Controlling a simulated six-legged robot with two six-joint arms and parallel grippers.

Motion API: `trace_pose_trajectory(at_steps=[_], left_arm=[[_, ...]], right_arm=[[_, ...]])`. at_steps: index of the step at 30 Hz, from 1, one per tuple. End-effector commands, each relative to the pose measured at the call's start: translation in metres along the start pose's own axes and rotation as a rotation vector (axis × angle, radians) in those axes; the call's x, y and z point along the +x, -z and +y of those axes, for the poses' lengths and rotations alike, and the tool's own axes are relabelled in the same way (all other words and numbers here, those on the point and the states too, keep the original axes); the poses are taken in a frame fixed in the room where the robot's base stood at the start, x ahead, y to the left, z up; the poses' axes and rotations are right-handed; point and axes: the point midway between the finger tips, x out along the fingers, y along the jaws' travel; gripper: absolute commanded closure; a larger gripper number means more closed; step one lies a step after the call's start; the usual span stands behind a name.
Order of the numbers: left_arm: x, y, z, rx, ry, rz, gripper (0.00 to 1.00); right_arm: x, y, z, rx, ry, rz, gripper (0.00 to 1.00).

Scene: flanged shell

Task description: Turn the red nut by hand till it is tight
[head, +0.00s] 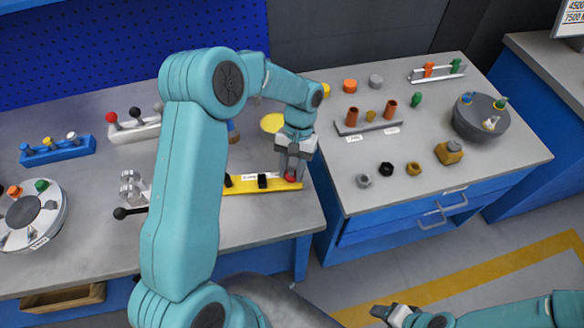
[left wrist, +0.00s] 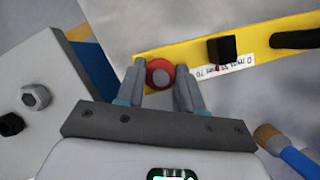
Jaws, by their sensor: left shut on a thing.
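The red nut (head: 291,179) sits at the right end of a yellow bar (head: 240,186) on the left bench, just under my left gripper (head: 291,172). In the left wrist view the red nut (left wrist: 160,73), with a grey round centre, lies between the two fingers of my left gripper (left wrist: 160,80). The fingers are shut on its sides. The yellow bar (left wrist: 193,46) also carries a black square block (left wrist: 221,50) and a white label. My right gripper (head: 395,313) is low at the bottom right of the head view, over the floor; its jaw opening is unclear.
A gap separates the left bench from the right bench (head: 440,120), which holds loose nuts (head: 386,168), a grey holder and a round grey fixture (head: 481,118). A blue-handled brush (left wrist: 290,150) lies near the bar. Racks and a round fixture (head: 30,215) stand at left.

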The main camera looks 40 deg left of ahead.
Motion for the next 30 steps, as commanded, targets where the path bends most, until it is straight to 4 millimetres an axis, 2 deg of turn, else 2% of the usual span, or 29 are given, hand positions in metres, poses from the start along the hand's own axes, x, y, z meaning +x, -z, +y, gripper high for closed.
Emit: trace_pose_trajectory(at_steps=[22, 23, 25, 30], left_arm=[[-0.0004, -0.0002, 0.0000, -0.001, 0.000, 0.000, 0.94], [-0.0004, -0.0002, 0.0000, -0.001, 0.000, 0.000, 0.60], [-0.0004, -0.0002, 0.0000, -0.001, 0.000, 0.000, 0.37], [-0.0002, -0.0001, 0.0000, -0.001, -0.001, 0.000, 0.37]], right_arm=[[-0.0001, 0.0000, 0.0000, 0.000, 0.000, 0.000, 0.43], [-0.0001, 0.0000, 0.0000, 0.000, 0.000, 0.000, 0.43], [-0.0001, 0.0000, 0.0000, 0.000, 0.000, 0.000, 0.43], [-0.0001, 0.0000, 0.0000, 0.000, 0.000, 0.000, 0.43]])
